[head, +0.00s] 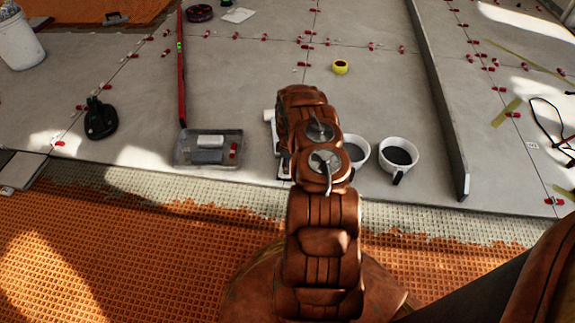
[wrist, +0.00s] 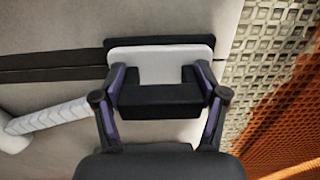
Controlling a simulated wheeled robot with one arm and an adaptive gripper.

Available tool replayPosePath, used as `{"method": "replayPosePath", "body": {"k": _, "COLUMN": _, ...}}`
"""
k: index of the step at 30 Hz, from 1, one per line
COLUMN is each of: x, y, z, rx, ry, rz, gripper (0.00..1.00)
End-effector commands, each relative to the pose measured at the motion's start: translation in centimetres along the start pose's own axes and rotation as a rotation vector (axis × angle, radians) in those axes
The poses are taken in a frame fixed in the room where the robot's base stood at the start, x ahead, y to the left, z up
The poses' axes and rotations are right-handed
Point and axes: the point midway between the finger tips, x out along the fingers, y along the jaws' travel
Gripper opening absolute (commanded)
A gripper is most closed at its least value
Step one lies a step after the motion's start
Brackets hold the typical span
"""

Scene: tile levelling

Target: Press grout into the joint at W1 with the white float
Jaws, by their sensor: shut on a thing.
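My gripper (wrist: 160,82) is shut on the white float (wrist: 160,56), seen in the wrist view with a finger on each side of its black grip. The float has a white plate with a dark layer at its far edge. It lies over pale grey tile, and I cannot tell whether it touches. A dark straight band (wrist: 50,62) runs from the left to the float; it looks like a joint. I cannot read a W1 mark. In the head view my arm hides the gripper and most of what it holds.
A grey tray (head: 180,160) with blocks stands left of my arm. Two white cups (head: 397,153) of dark contents stand close on the right. A red level (head: 181,70), black suction cup (head: 100,118), yellow tape (head: 340,67) and long grey bar (head: 435,100) lie on the tiles.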

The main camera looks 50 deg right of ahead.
Motion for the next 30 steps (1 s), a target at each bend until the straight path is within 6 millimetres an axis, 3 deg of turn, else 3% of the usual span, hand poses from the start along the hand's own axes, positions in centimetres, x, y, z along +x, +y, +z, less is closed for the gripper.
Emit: {"method": "replayPosePath", "body": {"k": 30, "x": -0.1, "y": 3.7, "z": 0.0, "rx": -0.001, "ry": 0.0, "rz": 0.0, "gripper": 0.28}}
